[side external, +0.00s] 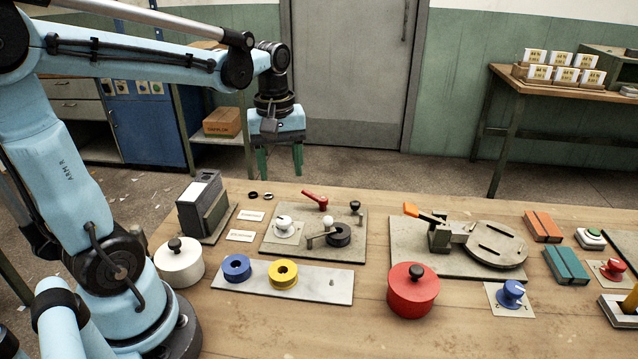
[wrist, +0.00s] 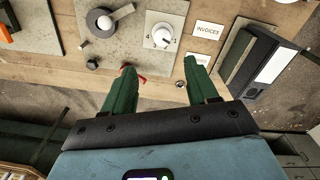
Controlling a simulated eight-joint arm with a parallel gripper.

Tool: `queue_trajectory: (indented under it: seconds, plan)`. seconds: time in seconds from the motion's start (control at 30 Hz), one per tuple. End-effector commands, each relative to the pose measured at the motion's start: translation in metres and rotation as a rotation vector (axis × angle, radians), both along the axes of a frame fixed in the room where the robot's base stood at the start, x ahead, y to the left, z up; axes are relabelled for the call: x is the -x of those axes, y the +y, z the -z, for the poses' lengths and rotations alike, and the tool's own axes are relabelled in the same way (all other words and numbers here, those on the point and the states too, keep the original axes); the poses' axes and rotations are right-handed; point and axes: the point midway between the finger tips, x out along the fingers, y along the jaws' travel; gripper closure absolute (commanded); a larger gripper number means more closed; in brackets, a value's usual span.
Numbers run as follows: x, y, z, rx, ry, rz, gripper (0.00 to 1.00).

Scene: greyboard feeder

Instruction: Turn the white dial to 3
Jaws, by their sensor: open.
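In the wrist view my gripper (wrist: 164,68) is also open and clear of the dial.
A red lever (side external: 314,198), a white-knobbed crank (side external: 327,223) and a black knob (side external: 354,206) share the dial's board. A dark box file (side external: 201,200) stands left. A white pot (side external: 179,266) and red pot (side external: 413,293) stand nearer. Bare wood lies in front.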

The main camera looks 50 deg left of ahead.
Motion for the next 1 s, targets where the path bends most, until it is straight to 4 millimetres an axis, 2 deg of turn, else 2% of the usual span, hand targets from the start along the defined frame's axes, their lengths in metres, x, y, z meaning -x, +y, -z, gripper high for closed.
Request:
queue_trajectory:
  seconds: [0.27,1.0]
  plan:
    - [-0.001,0.005,0.011,0.010,0.029,-0.058,0.42]
    - [-0.001,0.005,0.107,0.009,0.026,-0.054,0.42]
